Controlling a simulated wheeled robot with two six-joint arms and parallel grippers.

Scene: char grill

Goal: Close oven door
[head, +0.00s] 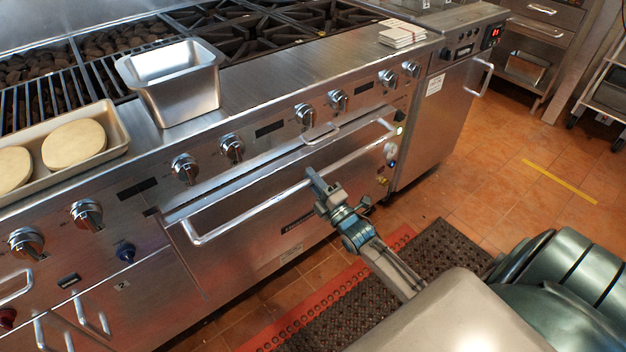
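The steel oven door (245,245) is in the front of the range in the head view. Its top edge stands a little out from the control panel, so it looks slightly ajar. A long bar handle (245,211) runs along its upper part. My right gripper (316,180) is at the middle of this handle, with its fingertips overlapping the bar in the picture. I cannot tell whether the fingers are open or shut around it. My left gripper is not in view.
Control knobs (232,149) line the panel above the door. A steel pan (175,85) and a tray (115,128) with pale round patties sit on top of the range. A dark floor mat (440,255) lies in front; tiled floor at right is open.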

